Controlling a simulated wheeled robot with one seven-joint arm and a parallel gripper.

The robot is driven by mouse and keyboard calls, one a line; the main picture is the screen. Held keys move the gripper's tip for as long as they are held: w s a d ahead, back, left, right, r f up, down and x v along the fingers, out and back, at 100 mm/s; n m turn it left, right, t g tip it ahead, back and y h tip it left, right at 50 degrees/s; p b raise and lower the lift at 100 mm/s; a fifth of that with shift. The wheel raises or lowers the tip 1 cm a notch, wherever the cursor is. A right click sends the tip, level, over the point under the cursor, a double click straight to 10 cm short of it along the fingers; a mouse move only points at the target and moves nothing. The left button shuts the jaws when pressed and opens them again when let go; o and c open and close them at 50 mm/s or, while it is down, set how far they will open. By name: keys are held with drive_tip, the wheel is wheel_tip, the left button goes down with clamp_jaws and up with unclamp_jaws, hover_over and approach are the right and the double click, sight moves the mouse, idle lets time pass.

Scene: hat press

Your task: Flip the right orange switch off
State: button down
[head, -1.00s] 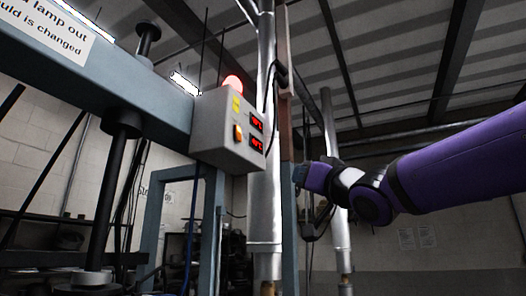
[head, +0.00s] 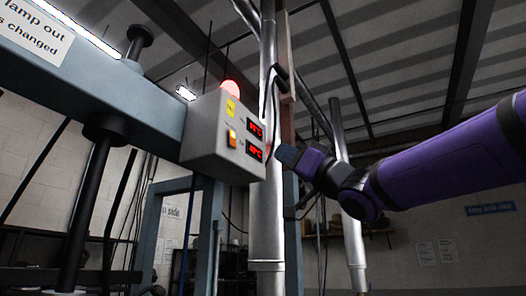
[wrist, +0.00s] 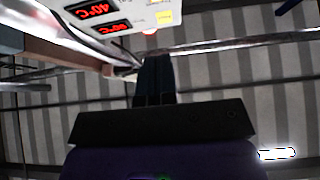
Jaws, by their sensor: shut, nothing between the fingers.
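A grey control box (head: 202,143) is fixed to the press beam in the head view. One orange switch (head: 232,138) shows clearly on its face, below a yellow patch (head: 230,108). I cannot tell whether the patch is a label or another switch. My gripper (head: 286,156) is shut and empty, just right of the box and apart from the switch. In the wrist view, my closed fingers (wrist: 155,72) point up toward the upside-down box (wrist: 125,17). Its yellow patch (wrist: 164,18) shows there; the orange switch is not clearly visible.
Two red displays (head: 254,129) are right of the switch, and a red lamp (head: 229,86) glows on top of the box.

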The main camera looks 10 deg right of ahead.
sight(233, 143)
drive_tip(key=x, duration=0.3)
drive_tip(key=f+x, duration=0.1)
drive_tip(key=x, duration=0.3)
drive_tip(key=a+x, duration=0.1)
drive_tip(key=x, duration=0.3)
drive_tip(key=shift+w+a+f, duration=0.15)
drive_tip(key=shift+w+f, duration=0.15)
drive_tip(key=shift+w, duration=0.2)
drive_tip(key=shift+w+a, duration=0.3)
drive_tip(key=shift+a, duration=0.1)
drive_tip(key=shift+f, duration=0.1)
drive_tip(key=shift+w+a+f+t+y, duration=0.1)
drive_tip(key=shift+w+a+t+y, duration=0.2)
drive_tip(key=shift+a+y, duration=0.1)
drive_tip(key=shift+s+d, duration=0.1)
drive_tip(key=shift+s, duration=0.05)
